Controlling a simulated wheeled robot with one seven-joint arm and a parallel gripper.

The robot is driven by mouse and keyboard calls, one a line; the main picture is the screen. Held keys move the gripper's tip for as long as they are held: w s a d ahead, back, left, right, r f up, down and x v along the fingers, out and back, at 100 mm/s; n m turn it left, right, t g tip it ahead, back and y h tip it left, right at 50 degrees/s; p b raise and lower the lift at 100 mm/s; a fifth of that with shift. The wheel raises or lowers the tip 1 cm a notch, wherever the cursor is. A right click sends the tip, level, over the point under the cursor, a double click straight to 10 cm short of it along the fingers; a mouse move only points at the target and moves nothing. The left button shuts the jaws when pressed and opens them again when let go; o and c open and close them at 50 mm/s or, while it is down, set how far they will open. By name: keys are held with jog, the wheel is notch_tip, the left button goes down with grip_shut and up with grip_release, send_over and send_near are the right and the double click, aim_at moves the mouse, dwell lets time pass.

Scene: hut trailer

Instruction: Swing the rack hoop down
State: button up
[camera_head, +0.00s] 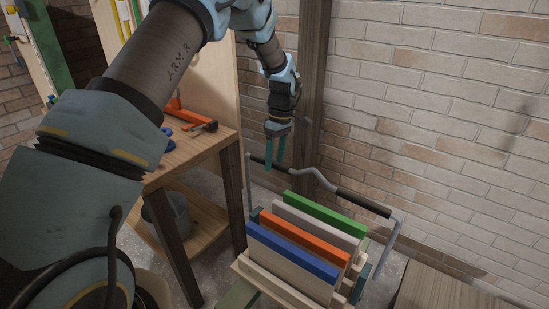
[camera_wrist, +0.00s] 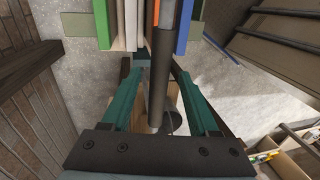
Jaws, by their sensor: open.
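The rack hoop (camera_head: 363,203) is a grey bent bar with black grip sleeves, standing up on the far side of a wooden rack (camera_head: 275,284). My gripper (camera_head: 273,165) points down at the hoop's left end, its teal fingers open. In the wrist view, the hoop's dark sleeve (camera_wrist: 159,85) runs lengthwise between the spread fingers (camera_wrist: 158,72). I see a finger on each side of it and no clear contact. The hoop's left side is partly hidden by the fingers in the head view.
The rack holds upright blue (camera_head: 293,253), orange (camera_head: 304,238), white and green (camera_head: 325,213) boards. A wooden workbench (camera_head: 195,150) with orange tools stands left, a bucket (camera_head: 167,220) under it. A brick wall (camera_head: 440,120) is close behind, and a wooden surface (camera_head: 440,292) sits lower right.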

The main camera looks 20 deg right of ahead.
jog(key=shift+f, duration=0.15)
jog(key=shift+c, duration=0.3)
grip_shut()
dwell(1.1)
